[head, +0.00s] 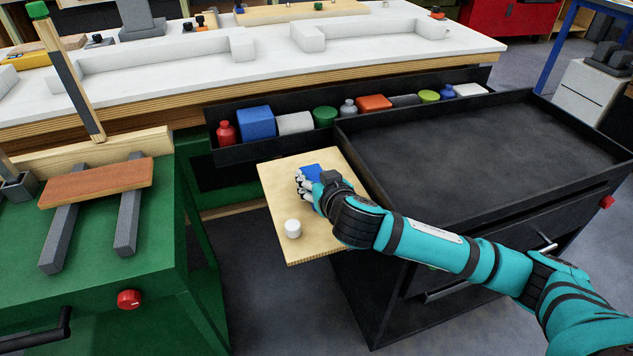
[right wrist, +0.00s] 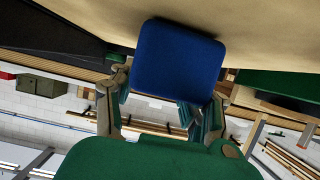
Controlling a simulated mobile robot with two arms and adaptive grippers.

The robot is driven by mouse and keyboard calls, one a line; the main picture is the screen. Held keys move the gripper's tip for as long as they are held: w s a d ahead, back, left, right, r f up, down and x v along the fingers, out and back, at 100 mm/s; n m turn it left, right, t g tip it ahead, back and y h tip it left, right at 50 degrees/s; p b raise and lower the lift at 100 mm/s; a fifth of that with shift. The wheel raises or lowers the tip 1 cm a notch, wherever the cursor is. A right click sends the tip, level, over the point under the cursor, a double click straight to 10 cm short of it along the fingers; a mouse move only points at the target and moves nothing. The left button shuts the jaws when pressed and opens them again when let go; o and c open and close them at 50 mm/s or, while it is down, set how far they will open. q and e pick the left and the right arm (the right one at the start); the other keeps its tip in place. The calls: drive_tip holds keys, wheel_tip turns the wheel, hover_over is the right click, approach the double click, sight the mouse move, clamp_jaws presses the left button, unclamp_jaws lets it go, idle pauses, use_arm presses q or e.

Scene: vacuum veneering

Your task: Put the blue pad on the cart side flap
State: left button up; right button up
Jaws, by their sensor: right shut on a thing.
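The blue pad (head: 311,171) is at the far part of the cart side flap (head: 275,190), a pale wooden board on the left side of the black cart. My right gripper (head: 309,186) is over the flap, with its fingers shut on the pad. In the right wrist view the pad (right wrist: 180,58) sits between the fingertips (right wrist: 165,95), close to the pale flap surface (right wrist: 265,30). I cannot tell whether the pad touches the flap. My left gripper is not in view.
A white round piece (head: 293,228) stands on the flap's near part. A black trough (head: 228,158) behind holds several bottles and blocks. The black cart top (head: 480,150) is empty. A green bench (head: 90,255) with a wooden block (head: 97,182) stands left.

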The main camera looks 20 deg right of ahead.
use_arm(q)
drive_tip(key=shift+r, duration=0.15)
use_arm(e)
drive_tip(key=shift+f, duration=0.1)
drive_tip(key=o, duration=1.1)
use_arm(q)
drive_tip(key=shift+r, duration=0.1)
use_arm(e)
drive_tip(key=shift+o, duration=0.2)
drive_tip(key=shift+s, duration=0.2)
use_arm(q)
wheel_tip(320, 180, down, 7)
drive_tip(key=p, duration=0.2)
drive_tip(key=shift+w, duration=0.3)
use_arm(e)
drive_tip(key=v, duration=1.1)
drive_tip(key=shift+s+r, duration=0.25)
drive_tip(key=shift+s, duration=0.05)
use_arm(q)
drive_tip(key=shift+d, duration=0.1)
